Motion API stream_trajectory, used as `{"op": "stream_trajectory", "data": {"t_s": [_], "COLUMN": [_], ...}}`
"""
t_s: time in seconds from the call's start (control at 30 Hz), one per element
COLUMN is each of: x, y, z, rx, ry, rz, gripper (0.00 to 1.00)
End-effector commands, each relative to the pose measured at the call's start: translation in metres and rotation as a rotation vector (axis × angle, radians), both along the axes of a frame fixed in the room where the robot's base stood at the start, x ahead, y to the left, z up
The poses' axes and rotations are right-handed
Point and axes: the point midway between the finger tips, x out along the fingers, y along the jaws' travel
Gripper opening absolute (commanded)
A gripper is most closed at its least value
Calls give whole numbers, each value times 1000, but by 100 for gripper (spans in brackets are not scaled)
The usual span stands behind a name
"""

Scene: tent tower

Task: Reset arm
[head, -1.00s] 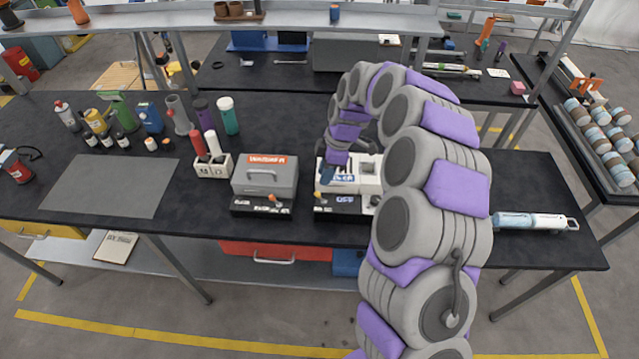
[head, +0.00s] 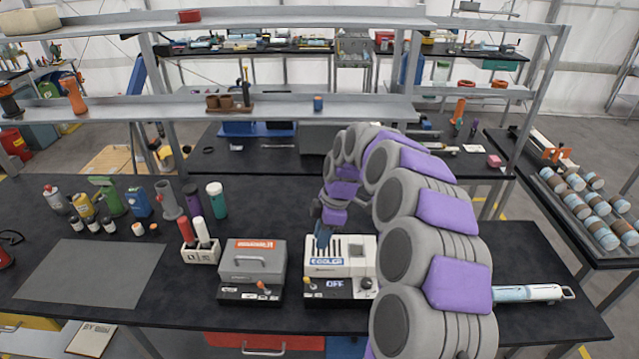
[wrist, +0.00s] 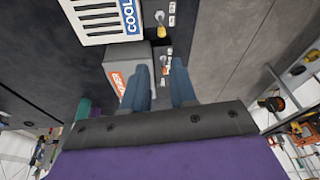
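My arm reaches forward over the black workbench (head: 130,215), and my gripper (head: 322,242) points down at its end. In the head view the gripper overlaps the upper left of the white cooler box (head: 358,257); I cannot tell if they touch. In the wrist view the two blue fingers (wrist: 160,72) stand apart with nothing held between them. The cooler box also shows at the top of the wrist view (wrist: 97,18). The grey box with the orange label (head: 252,266) stands left of the cooler, and in the wrist view it (wrist: 120,75) lies beyond the fingers.
Both boxes have black switch panels in front; the cooler's panel (head: 322,288) reads OFF. A white holder (head: 199,254), several bottles and a grey mat (head: 85,272) are on the left. A white cylinder (head: 530,293) lies on the right. A metal shelf (head: 270,108) spans behind.

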Motion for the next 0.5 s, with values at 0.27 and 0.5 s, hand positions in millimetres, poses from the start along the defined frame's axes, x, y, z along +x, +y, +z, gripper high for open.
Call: {"op": "stream_trajectory", "data": {"t_s": [0.27,0.5], "x": [-25,-96], "y": [0,-9], "z": [21,60], "rx": [2,-36], "ry": [23,97], "rz": [-74,-299], "gripper": [27,27]}}
